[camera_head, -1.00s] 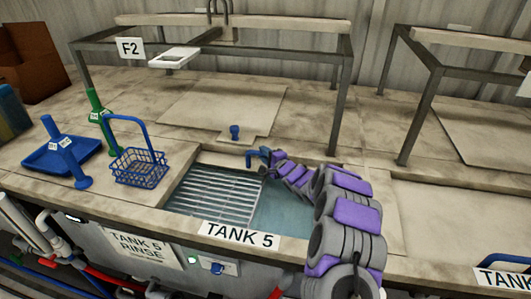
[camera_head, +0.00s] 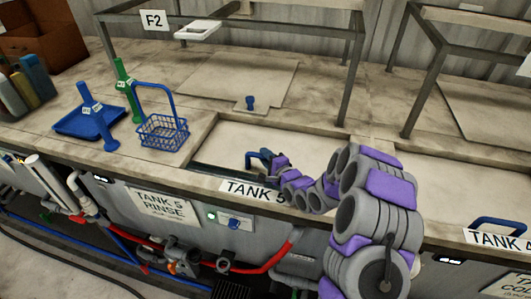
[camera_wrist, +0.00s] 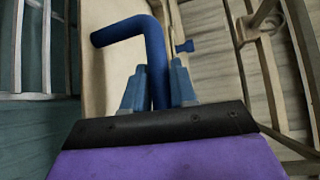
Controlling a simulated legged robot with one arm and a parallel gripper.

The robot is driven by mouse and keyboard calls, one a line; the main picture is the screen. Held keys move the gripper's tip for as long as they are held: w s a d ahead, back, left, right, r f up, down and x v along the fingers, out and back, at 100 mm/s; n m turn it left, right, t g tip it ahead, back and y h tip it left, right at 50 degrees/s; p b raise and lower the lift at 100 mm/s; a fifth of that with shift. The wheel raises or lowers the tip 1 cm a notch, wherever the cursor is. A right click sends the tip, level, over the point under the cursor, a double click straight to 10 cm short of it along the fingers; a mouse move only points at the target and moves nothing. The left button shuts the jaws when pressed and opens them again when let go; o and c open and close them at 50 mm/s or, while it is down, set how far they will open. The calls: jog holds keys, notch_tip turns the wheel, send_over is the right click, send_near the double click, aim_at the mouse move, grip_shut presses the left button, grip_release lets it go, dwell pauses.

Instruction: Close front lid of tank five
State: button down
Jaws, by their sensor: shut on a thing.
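The front lid of tank five (camera_head: 245,136) is a beige panel that covers most of the opening behind the TANK 5 label (camera_head: 245,189). A narrow dark gap (camera_head: 212,173) shows along its front edge. My gripper (camera_head: 262,161) is at the lid's front edge, shut on the blue lid handle (camera_head: 251,157). In the wrist view, the fingers (camera_wrist: 158,85) clasp the bent blue handle (camera_wrist: 128,28), with the beige lid (camera_wrist: 108,70) behind it. The tank's water and grate (camera_wrist: 32,105) show at the left there. My arm hides the lid's right front part.
A blue wire basket (camera_head: 163,133) and a blue tray (camera_head: 90,122) with a blue post stand left of the tank. The back lid (camera_head: 235,80) lies flat with a blue knob (camera_head: 250,102). Metal frame posts (camera_head: 352,85) rise behind.

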jog(key=shift+s+d+f, duration=0.15)
jog(key=shift+d+f, duration=0.05)
jog(key=shift+f, duration=0.1)
jog(key=c, duration=1.3)
grip_release()
jog(key=shift+c, duration=0.2)
jog(key=o, duration=0.3)
jog(key=shift+d+r, duration=0.1)
jog(key=shift+d, duration=0.25)
jog(key=shift+o, duration=0.2)
jog(key=shift+r, duration=0.15)
jog(key=shift+a, duration=0.1)
